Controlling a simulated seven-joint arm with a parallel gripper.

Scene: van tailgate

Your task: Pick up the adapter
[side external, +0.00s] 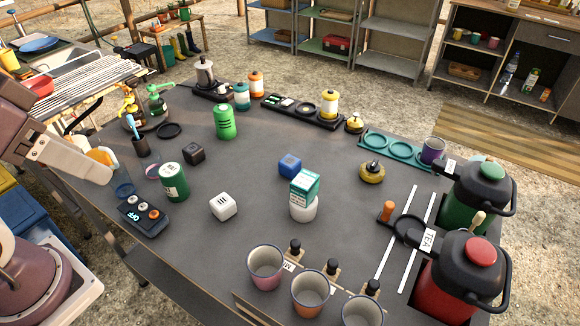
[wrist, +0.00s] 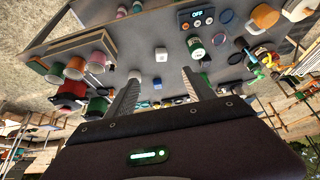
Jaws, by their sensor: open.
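I cannot tell for certain which piece is the adapter. A small white cube (side external: 223,206) with dark marks on top sits on the grey table, and it also shows in the wrist view (wrist: 161,54). A black cube (side external: 194,153) and a blue cube (side external: 290,165) are similar in size; the blue one shows in the wrist view (wrist: 158,84). A brass round fitting with a dark top (side external: 371,172) lies farther right. My gripper (wrist: 160,76) is open and empty, its two fingers apart, above and away from the table items.
A green labelled can (side external: 173,182) and a dark device with knobs (side external: 144,215) stand at left. Mugs (side external: 266,267) line the front; green (side external: 475,195) and red (side external: 464,282) urns stand right. The middle has free room.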

